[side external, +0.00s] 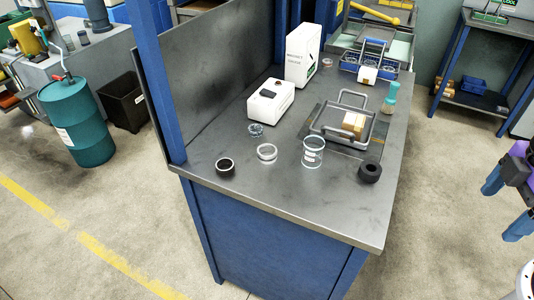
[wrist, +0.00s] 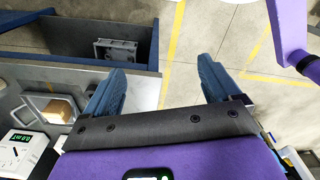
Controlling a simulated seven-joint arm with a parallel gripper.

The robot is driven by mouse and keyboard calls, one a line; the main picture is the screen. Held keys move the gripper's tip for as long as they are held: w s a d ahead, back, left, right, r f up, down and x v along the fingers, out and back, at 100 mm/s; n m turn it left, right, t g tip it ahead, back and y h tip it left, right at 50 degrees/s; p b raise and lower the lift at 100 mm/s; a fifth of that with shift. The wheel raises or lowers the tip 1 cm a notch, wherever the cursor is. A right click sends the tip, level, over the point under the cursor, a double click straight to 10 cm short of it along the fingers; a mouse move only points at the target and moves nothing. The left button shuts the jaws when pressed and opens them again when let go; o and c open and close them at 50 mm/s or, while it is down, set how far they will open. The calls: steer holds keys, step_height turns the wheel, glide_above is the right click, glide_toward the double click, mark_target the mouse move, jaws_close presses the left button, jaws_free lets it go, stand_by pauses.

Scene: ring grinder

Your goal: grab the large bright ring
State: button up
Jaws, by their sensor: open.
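In the side view, a tall bright ring (side external: 313,144) with a label stands upright near the front of the bench. A lower, flat bright ring (side external: 267,153) lies to its left. The tall one is the larger of the two. My gripper (side external: 506,203) is at the right edge of the side view, clear of the bench and well away from the rings. In the wrist view my gripper (wrist: 162,82) has its two blue fingers wide apart with nothing between them. No ring can be made out in the wrist view.
A dark ring (side external: 225,168), a black ring (side external: 370,171) and a small grey-blue ring (side external: 255,130) are also on the bench (side external: 290,208). Behind the tall ring is a handled tray (side external: 322,132) with a tan block (side external: 353,122). A white device (side external: 270,99) stands further back.

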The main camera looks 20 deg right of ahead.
steer(key=w+a+f+n+t+h, duration=0.25)
steer(key=w+a+n+h, duration=0.35)
steer(key=w, duration=0.5)
steer(key=n+t+y, duration=0.1)
steer(key=n+t, duration=0.9)
steer(key=n, duration=0.4)
glide_toward(267, 148)
steer(key=x, duration=0.6)
steer(key=shift+f, duration=0.15)
steer(key=shift+c, duration=0.3)
steer(key=c, duration=1.2)
